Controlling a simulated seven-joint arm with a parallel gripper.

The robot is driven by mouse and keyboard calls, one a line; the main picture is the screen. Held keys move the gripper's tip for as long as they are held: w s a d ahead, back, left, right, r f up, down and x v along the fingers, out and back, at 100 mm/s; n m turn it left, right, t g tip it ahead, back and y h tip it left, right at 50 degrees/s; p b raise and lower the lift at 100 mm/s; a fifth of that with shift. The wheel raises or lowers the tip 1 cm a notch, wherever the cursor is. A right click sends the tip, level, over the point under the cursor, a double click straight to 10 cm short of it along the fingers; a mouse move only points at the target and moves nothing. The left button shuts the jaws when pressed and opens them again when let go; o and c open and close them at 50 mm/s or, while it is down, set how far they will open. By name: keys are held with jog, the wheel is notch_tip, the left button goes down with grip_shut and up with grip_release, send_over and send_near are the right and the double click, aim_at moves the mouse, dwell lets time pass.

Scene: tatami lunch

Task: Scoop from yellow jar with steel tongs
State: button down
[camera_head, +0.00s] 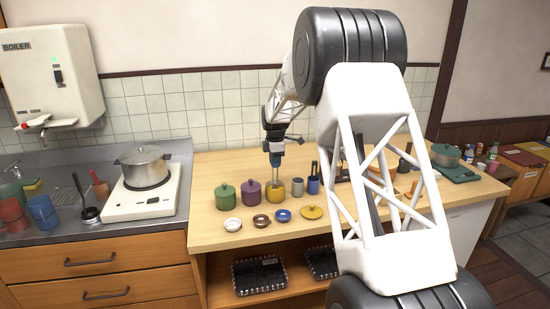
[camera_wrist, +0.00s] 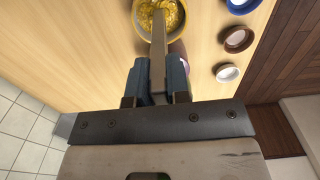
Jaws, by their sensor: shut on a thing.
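The yellow jar (camera_head: 273,196) stands on the wooden counter, and its yellow lid (camera_head: 311,212) lies on the counter to its right. In the wrist view the jar (camera_wrist: 138,28) is open and holds yellow, crumbly contents (camera_wrist: 175,14). My gripper (camera_head: 275,158) is above the jar, pointing down. In the wrist view its blue-grey fingers (camera_wrist: 158,84) are shut on the steel tongs (camera_wrist: 158,50). The tongs reach over the jar's near rim toward the contents; their far end is at the contents, but I cannot tell how deep it is.
A lidded green jar (camera_head: 227,196) and a purple jar (camera_head: 250,195) stand left of the yellow jar. A grey cup (camera_head: 298,187) and a blue utensil holder (camera_head: 313,186) stand close on its right. White (camera_head: 233,225), brown (camera_head: 261,220) and blue (camera_head: 283,215) rings or lids lie in front.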

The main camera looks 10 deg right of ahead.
jog(key=shift+f, duration=1.85)
jog(key=shift+a, duration=0.15)
jog(key=shift+d, duration=0.35)
jog(key=shift+a, duration=0.2)
dwell(0.4)
dwell(0.7)
jog(key=shift+r, duration=4.45)
